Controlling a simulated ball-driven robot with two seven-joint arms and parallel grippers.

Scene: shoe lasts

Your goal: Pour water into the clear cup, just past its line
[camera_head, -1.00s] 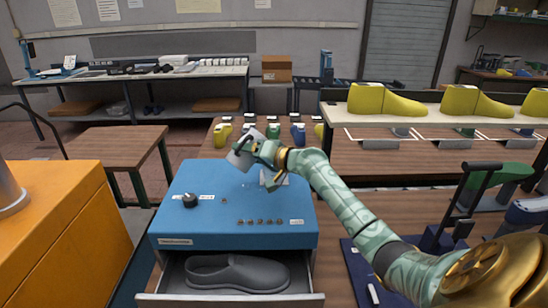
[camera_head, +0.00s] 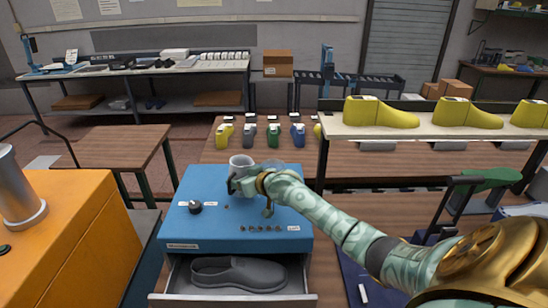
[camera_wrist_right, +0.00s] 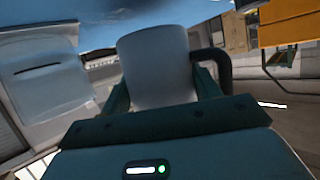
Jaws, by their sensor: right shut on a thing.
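My right gripper (camera_head: 247,180) is shut on a grey jug (camera_head: 241,161), held nearly upright above the blue cabinet top (camera_head: 215,225). In the right wrist view the jug (camera_wrist_right: 158,65) sits between the fingers, with its dark handle to the right. A pale, see-through cup (camera_wrist_right: 42,85) with a short dark line stands to the left of the jug there, apart from it. In the head view my gripper and wrist mostly hide the cup. I cannot tell the water level in the cup or jug. My left gripper is not in view.
The blue cabinet carries a black knob (camera_head: 195,207) and several small studs. Its open drawer holds a grey shoe (camera_head: 238,273). An orange cabinet (camera_head: 75,240) is at left; yellow lasts (camera_head: 381,113) line a shelf at right.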

